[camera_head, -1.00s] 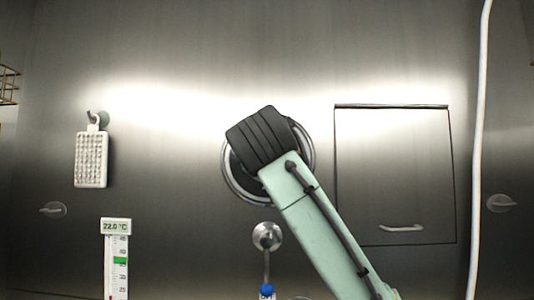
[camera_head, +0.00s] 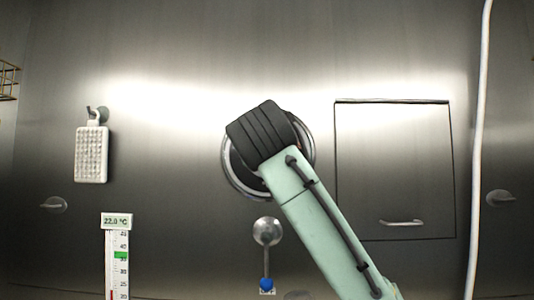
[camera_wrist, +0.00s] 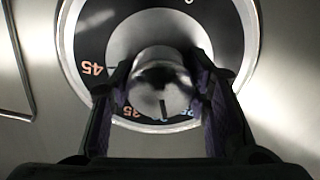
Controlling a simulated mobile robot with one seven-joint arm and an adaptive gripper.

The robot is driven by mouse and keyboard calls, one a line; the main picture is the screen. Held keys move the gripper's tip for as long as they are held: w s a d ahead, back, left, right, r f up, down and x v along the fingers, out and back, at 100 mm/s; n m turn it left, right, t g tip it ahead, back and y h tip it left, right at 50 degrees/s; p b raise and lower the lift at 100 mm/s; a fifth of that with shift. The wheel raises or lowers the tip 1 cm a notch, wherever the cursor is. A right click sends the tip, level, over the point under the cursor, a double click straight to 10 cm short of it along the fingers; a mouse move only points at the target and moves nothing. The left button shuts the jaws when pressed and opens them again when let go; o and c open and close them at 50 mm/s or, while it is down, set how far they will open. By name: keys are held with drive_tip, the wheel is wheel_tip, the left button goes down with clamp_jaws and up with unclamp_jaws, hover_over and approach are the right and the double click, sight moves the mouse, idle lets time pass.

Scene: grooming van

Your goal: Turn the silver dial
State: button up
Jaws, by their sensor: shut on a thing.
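The silver dial knob (camera_wrist: 162,72) is in the middle of the wrist view, on a round dark scale plate with a bright rim. Orange and blue numbers show on the plate, 45 at the left among them. A dark line on the knob points down. My gripper (camera_wrist: 162,85) is shut on the knob, one dark finger at each side. In the head view, my dark wrist and green arm cover the knob and most of the plate. The rim of the dial plate (camera_head: 237,180) shows around them.
Below the dial is a lever (camera_head: 266,232) with a blue ball. A white brush (camera_head: 91,155) hangs at the left, above a thermometer (camera_head: 119,258) reading 22.0 °C. A square hatch (camera_head: 392,165) and a white hose (camera_head: 479,130) are at the right.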

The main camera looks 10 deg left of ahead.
drive_tip(key=shift+a+f+m, duration=0.1)
drive_tip(key=shift+m, duration=0.2)
drive_tip(key=shift+m+b, duration=0.4)
drive_tip(key=shift+m, duration=0.1)
drive_tip(key=o, duration=1.2)
drive_tip(key=shift+c, duration=0.2)
drive_tip(key=v, duration=1.2)
